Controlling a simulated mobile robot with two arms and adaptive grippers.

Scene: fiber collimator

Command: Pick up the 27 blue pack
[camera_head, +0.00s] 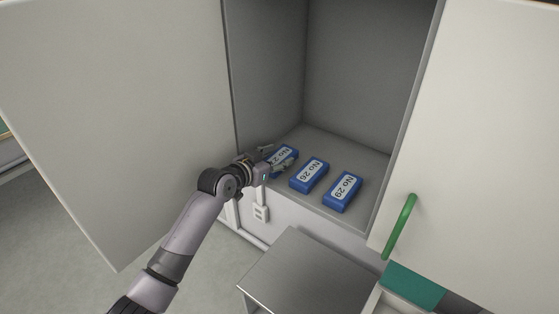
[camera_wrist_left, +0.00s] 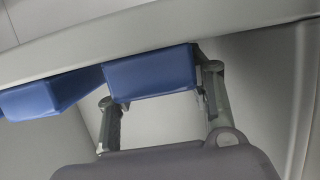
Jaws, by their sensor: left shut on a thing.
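Three blue packs with white labels lie in a row on the floor of the open cabinet. The leftmost pack (camera_head: 283,153) has a label whose number is partly hidden by my gripper; I cannot read its last digit. My left gripper (camera_head: 276,159) is shut on this pack, one finger on each side of it. In the left wrist view, the held blue pack (camera_wrist_left: 150,73) sits between the fingers of the gripper (camera_wrist_left: 160,100). My right gripper is not in view.
The No 26 pack (camera_head: 309,174) lies close to the right of the held pack, and the No 29 pack (camera_head: 342,191) beyond it. The cabinet doors (camera_head: 120,100) stand open on both sides; the right one has a green handle (camera_head: 399,227). A metal box top (camera_head: 300,275) stands below.

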